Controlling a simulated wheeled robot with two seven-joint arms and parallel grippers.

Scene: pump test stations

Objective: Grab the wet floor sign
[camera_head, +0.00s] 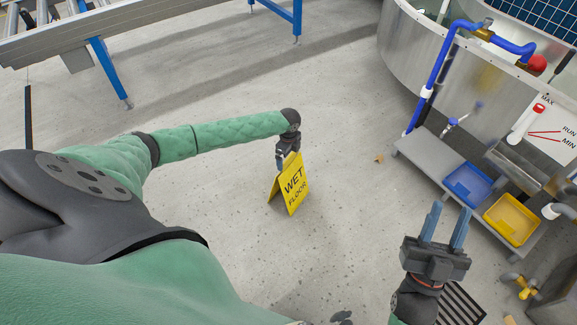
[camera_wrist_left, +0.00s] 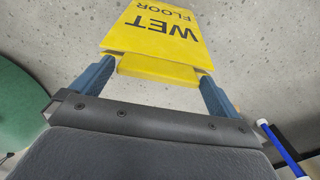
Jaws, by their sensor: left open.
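The yellow wet floor sign (camera_head: 292,187) stands upright on the grey floor near the middle of the head view. My left gripper (camera_head: 281,161) is at the sign's top edge, pointing down. In the left wrist view the sign (camera_wrist_left: 160,30) has its top part between the two blue fingers of my left gripper (camera_wrist_left: 158,80). The fingers are open, one on each side of the top. Whether either finger touches it I cannot tell. My right gripper (camera_head: 446,228) is open and empty at the lower right, away from the sign.
A metal test station (camera_head: 440,160) stands at the right, with blue pipes, a blue tray (camera_head: 467,185) and a yellow tray (camera_head: 512,219) on its low shelf. A conveyor frame (camera_head: 100,25) with blue legs is at the upper left. The floor around the sign is clear.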

